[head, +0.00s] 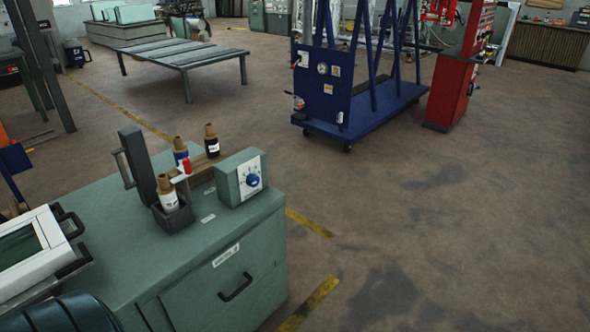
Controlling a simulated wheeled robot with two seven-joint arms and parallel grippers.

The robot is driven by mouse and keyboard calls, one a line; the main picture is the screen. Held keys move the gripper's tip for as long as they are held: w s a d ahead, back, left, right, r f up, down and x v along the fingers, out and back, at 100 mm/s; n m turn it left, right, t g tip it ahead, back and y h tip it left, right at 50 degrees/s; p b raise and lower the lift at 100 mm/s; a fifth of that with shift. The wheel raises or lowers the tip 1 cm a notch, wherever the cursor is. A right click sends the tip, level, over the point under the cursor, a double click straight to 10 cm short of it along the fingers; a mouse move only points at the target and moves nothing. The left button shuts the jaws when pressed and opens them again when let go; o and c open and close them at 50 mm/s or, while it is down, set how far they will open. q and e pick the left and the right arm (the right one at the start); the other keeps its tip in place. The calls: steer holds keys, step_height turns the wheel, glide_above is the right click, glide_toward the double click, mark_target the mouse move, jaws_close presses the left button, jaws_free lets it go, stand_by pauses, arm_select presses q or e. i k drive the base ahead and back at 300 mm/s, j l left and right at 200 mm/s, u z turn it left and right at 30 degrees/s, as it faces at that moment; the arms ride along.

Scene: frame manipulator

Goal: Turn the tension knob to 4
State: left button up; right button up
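A blue knob (253,180) sits on the white dial plate (250,168) of a grey-green control box (227,179). The box stands at the right end of a green cabinet top. The knob faces right and toward me. Marks surround it, but the numbers and its pointer are too small to read. Neither of my grippers shows in the head view, and nothing touches the knob.
A white frame with black handles (38,246) lies at far left. Floor right of the cabinet is clear. A blue cart (352,117) stands beyond.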

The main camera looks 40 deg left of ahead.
mark_target(253, 179)
steer(key=i+l+u, duration=0.1)
steer(key=i+u, duration=0.15)
steer(key=i, duration=0.35)
steer(key=i+l+u, duration=0.2)
steer(key=i, duration=0.4)
steer(key=i+l+u, duration=0.1)
steer(key=i+u, duration=0.15)
steer(key=u, duration=0.15)
steer(key=i+l+u, duration=0.2)
steer(key=u, duration=0.15)
steer(key=i+l+u, duration=0.2)
steer(key=u, duration=0.2)
steer(key=i+l+u, duration=0.15)
steer(key=l+u, duration=0.25)
steer(key=i+l+u, duration=0.15)
steer(key=l+u, duration=0.75)
steer(key=i+l, duration=0.05)
steer(key=l, duration=0.05)
